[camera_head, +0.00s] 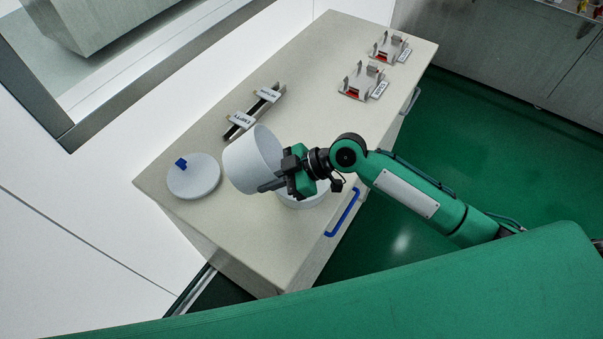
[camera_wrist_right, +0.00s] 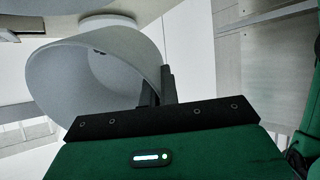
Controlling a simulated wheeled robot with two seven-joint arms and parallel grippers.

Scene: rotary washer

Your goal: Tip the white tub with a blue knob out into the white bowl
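The white tub (camera_head: 252,160) is tilted in the head view, raised above the table's near part. My right gripper (camera_head: 272,183) is shut on the tub's wall. In the right wrist view the tub (camera_wrist_right: 60,80) shows its open inside, with small dark spots deep in it, too small to identify. The gripper's fingers (camera_wrist_right: 162,88) are at the tub's rim there. The white bowl (camera_head: 305,200) stands below my right gripper, mostly hidden by it and the tub. A round white lid with a blue knob (camera_head: 193,178) lies on the table left of the tub. My left gripper is out of view.
The beige table (camera_head: 315,125) has a dark rack with two labelled blocks (camera_head: 255,110) behind the tub. Two small labelled fixtures (camera_head: 363,82) (camera_head: 389,47) stand at the far end. A blue handle (camera_head: 343,213) juts from the table's right side.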

